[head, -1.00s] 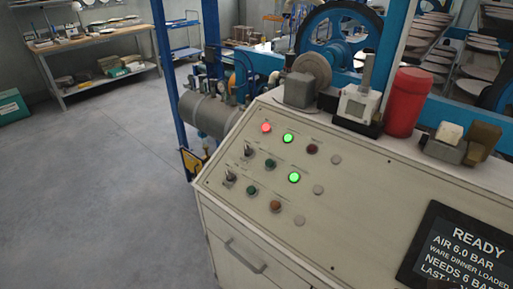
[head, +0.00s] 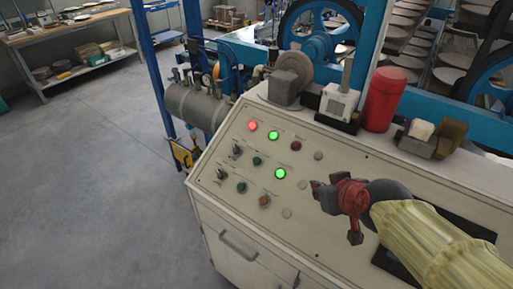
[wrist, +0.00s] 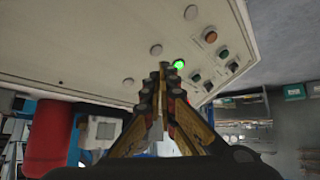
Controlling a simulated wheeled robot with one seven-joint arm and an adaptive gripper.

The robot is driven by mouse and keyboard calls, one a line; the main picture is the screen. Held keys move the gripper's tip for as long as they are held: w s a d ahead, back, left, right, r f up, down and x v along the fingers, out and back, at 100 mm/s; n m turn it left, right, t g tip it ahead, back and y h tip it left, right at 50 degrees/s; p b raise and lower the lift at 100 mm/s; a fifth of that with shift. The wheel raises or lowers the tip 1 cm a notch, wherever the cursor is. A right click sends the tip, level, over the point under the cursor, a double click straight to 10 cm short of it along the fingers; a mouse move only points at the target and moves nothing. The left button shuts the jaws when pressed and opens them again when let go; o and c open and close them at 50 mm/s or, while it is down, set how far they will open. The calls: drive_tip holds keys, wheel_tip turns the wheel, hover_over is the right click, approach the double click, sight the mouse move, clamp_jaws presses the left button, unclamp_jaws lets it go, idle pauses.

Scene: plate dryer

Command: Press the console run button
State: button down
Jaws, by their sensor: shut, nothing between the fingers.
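The console (head: 330,236) has a sloped pale panel with several round buttons and two toggle switches. A red lit button (head: 252,126), a green lit button (head: 273,135) and a second green lit button (head: 280,173) show in the head view. Labels are too small to read, so I cannot tell which is the run button. My gripper (head: 316,188) is shut and empty, over the panel to the right of the lower green light. In the wrist view its fingertips (wrist: 163,68) appear just beside a green lit button (wrist: 179,64); contact cannot be told.
A red canister (head: 384,99), a grey-white device (head: 340,103) and small blocks (head: 436,138) stand along the console's back ledge. My arm covers most of the dark display (head: 478,232). Blue machine framing rises behind. Open floor (head: 100,200) lies to the left.

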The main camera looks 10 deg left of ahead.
sight(257, 161)
drive_tip(key=w+a+r+n+t+p, duration=0.1)
drive_tip(key=w+a+r+n+p, duration=0.1)
drive_tip(key=w+a+p, duration=0.45)
drive_tip(key=w+a+r+n+t+p, duration=0.1)
drive_tip(key=w+a+n+t+p, duration=0.2)
drive_tip(key=a, duration=0.7)
drive_tip(key=a+f+n+t+h+p, duration=0.1)
drive_tip(key=a+f+n+p, duration=0.1)
drive_tip(key=a+n+p, duration=0.2)
drive_tip(key=a+p, duration=0.3)
drive_tip(key=p, duration=0.1)
drive_tip(key=shift+w+a+f+t+h, duration=0.15)
drive_tip(key=shift+w+f+t+h, duration=0.15)
drive_tip(key=shift+w+t, duration=0.1)
drive_tip(key=shift+f, duration=0.1)
drive_tip(key=w+f+b, duration=0.1)
drive_tip(key=f+b, duration=0.1)
drive_tip(key=w+d+f+b, duration=0.1)
drive_tip(key=f+b, duration=0.1)
drive_tip(key=w+f+b, duration=0.1)
drive_tip(key=f+b, duration=0.1)
drive_tip(key=shift+w+d+f, duration=0.15)
drive_tip(key=shift+d, duration=0.1)
drive_tip(key=shift+w+d+f+b, duration=0.1)
drive_tip(key=shift+w+f+b, duration=0.3)
drive_tip(key=shift+f+b, duration=0.1)
drive_tip(key=shift+f, duration=0.1)
drive_tip(key=shift+w+d+f, duration=0.15)
drive_tip(key=shift+w+f, duration=0.05)
drive_tip(key=shift+f, duration=0.1)
